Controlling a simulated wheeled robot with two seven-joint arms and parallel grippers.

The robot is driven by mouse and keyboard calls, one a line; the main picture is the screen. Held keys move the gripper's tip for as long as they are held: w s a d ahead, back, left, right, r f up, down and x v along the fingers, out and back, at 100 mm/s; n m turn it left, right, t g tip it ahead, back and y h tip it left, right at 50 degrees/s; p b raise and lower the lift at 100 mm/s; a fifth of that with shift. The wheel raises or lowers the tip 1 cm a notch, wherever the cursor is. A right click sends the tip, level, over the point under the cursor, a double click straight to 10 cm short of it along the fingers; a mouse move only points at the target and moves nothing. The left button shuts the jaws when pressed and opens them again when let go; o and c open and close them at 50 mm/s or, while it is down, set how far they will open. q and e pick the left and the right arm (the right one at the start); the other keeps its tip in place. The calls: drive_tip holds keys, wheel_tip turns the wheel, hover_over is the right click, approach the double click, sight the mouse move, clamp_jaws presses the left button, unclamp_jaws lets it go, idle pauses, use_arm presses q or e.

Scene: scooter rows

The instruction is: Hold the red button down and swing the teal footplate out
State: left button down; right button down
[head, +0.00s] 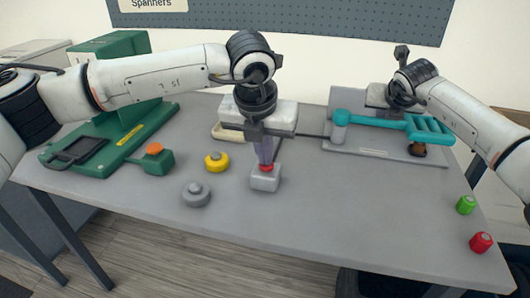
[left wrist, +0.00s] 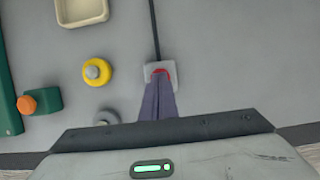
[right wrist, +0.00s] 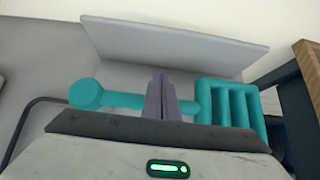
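The red button (head: 266,168) sits on a small grey box (head: 265,183) near the table's middle. My left gripper (head: 265,158) points down with its fingers together, the tips at the button; it also shows in the left wrist view (left wrist: 160,76). They appear to touch it. The teal footplate (head: 428,130) is a slatted piece at the right end of a teal bar (head: 375,121), which starts at a round pivot on a grey post (head: 339,133). My right gripper (right wrist: 160,78) has its fingers together and overlaps the bar between pivot and footplate. I cannot tell whether it touches.
A green machine (head: 110,140) with an orange button (head: 154,148) stands at left. A yellow knob (head: 216,162) and a grey knob (head: 196,194) lie left of the red button. Green (head: 466,205) and red (head: 481,243) knobs stand at the right edge. The front middle is clear.

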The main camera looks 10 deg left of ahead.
use_arm(q)
drive_tip(key=shift+s, duration=0.1)
use_arm(e)
drive_tip(key=shift+s+f, duration=0.1)
drive_tip(key=shift+f, duration=0.65)
drive_tip(key=shift+s+f, duration=0.1)
drive_tip(key=shift+s, duration=0.1)
use_arm(q)
drive_tip(key=shift+f, duration=0.1)
use_arm(e)
drive_tip(key=shift+s+d+f, duration=0.1)
drive_tip(key=shift+s+f, duration=0.05)
drive_tip(key=shift+s, duration=1.65)
drive_tip(key=shift+w+r, duration=0.3)
drive_tip(key=shift+r, duration=1)
drive_tip(key=shift+w+r, duration=0.3)
drive_tip(key=shift+r, duration=0.95)
drive_tip(key=shift+w+r, duration=0.3)
drive_tip(key=shift+r, duration=1)
